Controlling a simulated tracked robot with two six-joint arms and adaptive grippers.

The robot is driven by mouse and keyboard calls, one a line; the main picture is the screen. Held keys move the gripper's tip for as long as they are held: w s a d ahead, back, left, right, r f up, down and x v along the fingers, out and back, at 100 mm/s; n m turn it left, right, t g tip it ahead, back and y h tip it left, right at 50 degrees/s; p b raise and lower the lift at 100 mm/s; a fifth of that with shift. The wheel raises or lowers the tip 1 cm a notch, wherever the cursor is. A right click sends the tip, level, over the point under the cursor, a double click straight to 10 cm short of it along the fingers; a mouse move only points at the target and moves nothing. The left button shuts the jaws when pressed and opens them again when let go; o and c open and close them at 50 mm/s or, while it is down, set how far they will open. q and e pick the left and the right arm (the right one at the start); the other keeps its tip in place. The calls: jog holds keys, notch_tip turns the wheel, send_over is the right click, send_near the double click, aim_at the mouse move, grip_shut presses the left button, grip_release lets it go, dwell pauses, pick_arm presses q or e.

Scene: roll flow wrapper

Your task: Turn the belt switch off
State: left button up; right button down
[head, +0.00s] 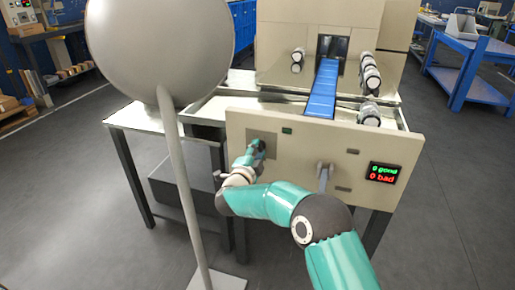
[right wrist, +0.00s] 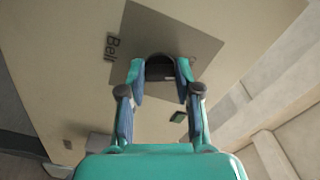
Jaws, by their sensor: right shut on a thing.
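The belt switch (right wrist: 160,70) is a dark knob on a grey square plate (right wrist: 195,42) with the word "Belt" beside it. In the head view the plate (head: 254,135) is at the left of the beige control panel (head: 223,120). My right gripper (right wrist: 160,80) is shut on the switch, one finger on each side; it also shows in the head view (head: 257,147), against the panel. The fingers partly cover the switch, and its exact setting cannot be told. My left gripper is not in view.
A display (head: 384,172) reads 0 good and 0 bad. A blue belt (head: 322,90) and rollers (head: 370,75) are behind the panel. A large grey ball on a pole (head: 180,190) stands at left.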

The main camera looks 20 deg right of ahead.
jog(key=shift+a+f+n, duration=0.1)
jog(key=shift+f+n, duration=0.25)
jog(key=shift+n, duration=0.25)
jog(key=shift+s+f, duration=0.1)
jog(key=c, duration=0.8)
grip_release()
jog(key=shift+r, duration=0.2)
jog(key=v, duration=1.2)
